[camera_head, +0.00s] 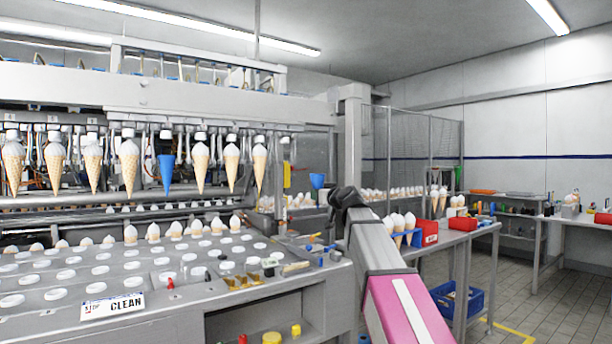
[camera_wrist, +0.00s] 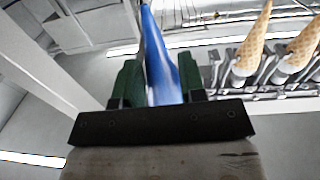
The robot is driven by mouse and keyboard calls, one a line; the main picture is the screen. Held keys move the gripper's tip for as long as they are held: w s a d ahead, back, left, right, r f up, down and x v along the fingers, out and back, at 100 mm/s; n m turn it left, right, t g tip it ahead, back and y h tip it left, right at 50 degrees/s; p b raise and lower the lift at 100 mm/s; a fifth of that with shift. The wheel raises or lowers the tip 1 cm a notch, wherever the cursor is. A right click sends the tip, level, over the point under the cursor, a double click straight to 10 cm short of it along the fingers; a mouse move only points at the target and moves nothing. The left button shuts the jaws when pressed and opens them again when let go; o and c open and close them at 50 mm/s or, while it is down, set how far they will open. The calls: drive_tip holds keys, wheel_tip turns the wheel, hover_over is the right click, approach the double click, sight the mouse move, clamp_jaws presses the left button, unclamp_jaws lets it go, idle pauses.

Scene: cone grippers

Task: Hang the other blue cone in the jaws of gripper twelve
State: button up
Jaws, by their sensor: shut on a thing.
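My gripper (camera_wrist: 155,75) is shut on a blue cone (camera_wrist: 163,62), with a green finger on each side of it. In the head view this cone (camera_head: 317,181) shows wide end up, right of the hanging row, beyond the end of my arm. Another blue cone (camera_head: 167,173) hangs tip down in the machine's row, between wafer cones (camera_head: 201,166). The held cone is apart from the row; two wafer cones (camera_wrist: 254,42) hang to its right in the wrist view. I cannot read which of the machine's grippers is number twelve; its jaws are not clearly visible.
Under the row is a machine deck (camera_head: 130,262) with round white-topped pockets, a CLEAN sign (camera_head: 112,305) and small tools. A machine post (camera_head: 354,140) stands near the held cone. To the right, a side table (camera_head: 450,238) holds cones and red bins (camera_head: 426,232).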

drive_tip(key=s+a+r+n+g+y, duration=0.2)
drive_tip(key=a+r, duration=0.3)
drive_tip(key=r, duration=0.3)
drive_tip(key=shift+s+n+g+y, duration=0.4)
drive_tip(key=shift+n+y, duration=0.1)
drive_tip(key=shift+y, duration=0.4)
drive_tip(key=w+d+x, duration=0.1)
drive_tip(key=x, duration=0.5)
drive_tip(key=shift+w+a, duration=0.3)
drive_tip(key=shift+w, duration=0.1)
drive_tip(key=shift+x, duration=1.35)
drive_tip(key=shift+w+f, duration=0.1)
drive_tip(key=shift+w, duration=0.3)
drive_tip(key=shift+w+d+x, duration=0.15)
drive_tip(key=shift+x, duration=0.7)
drive_tip(key=shift+w+d+x, duration=0.1)
drive_tip(key=shift+x, duration=0.7)
drive_tip(key=shift+f, duration=0.6)
idle(0.9)
